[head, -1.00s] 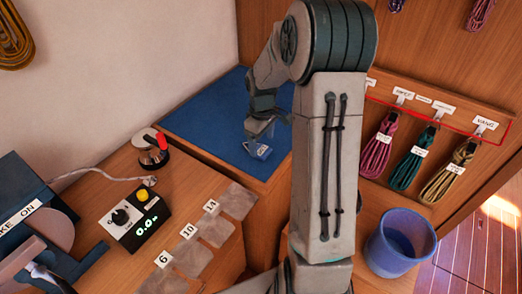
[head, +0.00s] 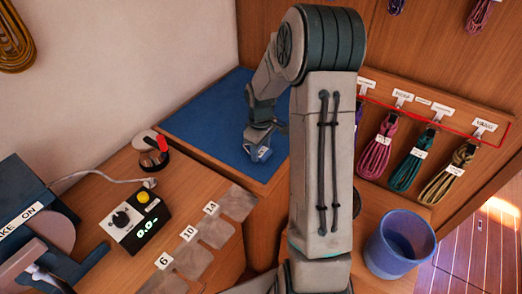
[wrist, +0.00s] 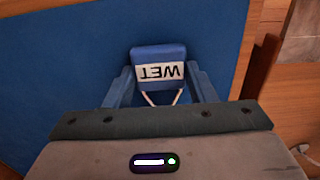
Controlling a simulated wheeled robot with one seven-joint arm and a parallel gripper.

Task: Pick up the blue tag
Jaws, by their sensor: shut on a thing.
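The blue tag (wrist: 159,52) shows in the wrist view with a white "WET" label, upside down, and a pale cord at its lower end. My gripper (wrist: 158,85) is shut on the tag, with one finger on each side of it. In the head view my gripper (head: 258,152) is over the blue mat (head: 205,116), and the tag (head: 264,154) shows small at the fingertips. I cannot tell whether the tag touches the mat. The cord's lower end is hidden behind the gripper body.
A control box with a yellow button (head: 137,220) and a red-handled device (head: 151,152) stand left of the mat. A blue bucket (head: 399,244) is at right. Coiled lines (head: 410,160) hang on the wooden panel. My arm hides part of the middle.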

